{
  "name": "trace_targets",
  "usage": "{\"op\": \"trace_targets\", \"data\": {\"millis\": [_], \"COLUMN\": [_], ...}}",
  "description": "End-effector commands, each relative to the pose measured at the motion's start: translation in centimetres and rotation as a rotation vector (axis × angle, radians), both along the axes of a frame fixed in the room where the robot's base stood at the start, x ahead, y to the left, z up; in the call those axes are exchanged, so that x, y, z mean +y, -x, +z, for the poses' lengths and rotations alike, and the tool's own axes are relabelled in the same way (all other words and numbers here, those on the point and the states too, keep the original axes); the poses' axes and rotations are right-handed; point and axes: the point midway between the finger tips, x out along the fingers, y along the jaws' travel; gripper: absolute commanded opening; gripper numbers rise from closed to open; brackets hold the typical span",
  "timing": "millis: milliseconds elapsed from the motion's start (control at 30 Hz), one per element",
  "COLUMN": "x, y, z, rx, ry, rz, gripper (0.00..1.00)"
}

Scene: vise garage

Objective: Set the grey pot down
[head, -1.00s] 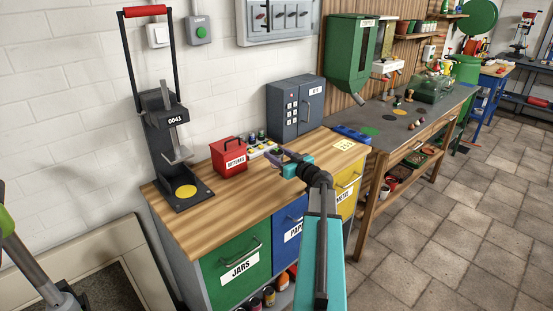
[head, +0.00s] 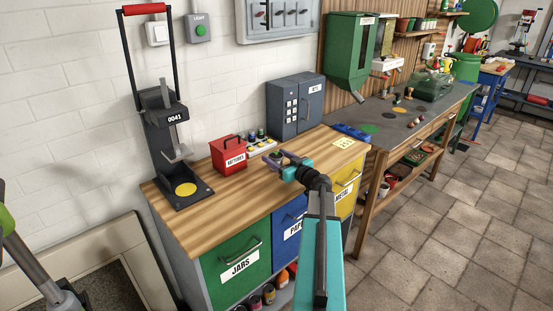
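My gripper (head: 277,157) is small in the head view, above the wooden top of the recycling bench, with a teal wrist behind it. Its purple-grey fingers are near the row of coloured buttons in the picture. I cannot tell whether they are apart or hold anything. I cannot make out a grey pot in this view; it may be hidden or too small to see.
A can press (head: 170,140) with a counter, a red battery box (head: 229,155) and a grey keypad cabinet (head: 297,106) stand on the wooden bench (head: 240,190). A grey workbench (head: 440,115) with a green dispenser (head: 349,55) above it is further right. The tiled floor is clear.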

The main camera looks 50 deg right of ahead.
Motion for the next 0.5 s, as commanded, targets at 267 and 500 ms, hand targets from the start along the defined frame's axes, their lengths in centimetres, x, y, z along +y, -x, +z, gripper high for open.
{"op": "trace_targets", "data": {"millis": [267,500], "x": [0.03,0.04], "y": [-0.03,-0.03], "z": [0.04,0.28], "rx": [0.000,0.000], "ry": [0.000,0.000], "rz": [0.000,0.001], "gripper": [0.66,0.66]}}
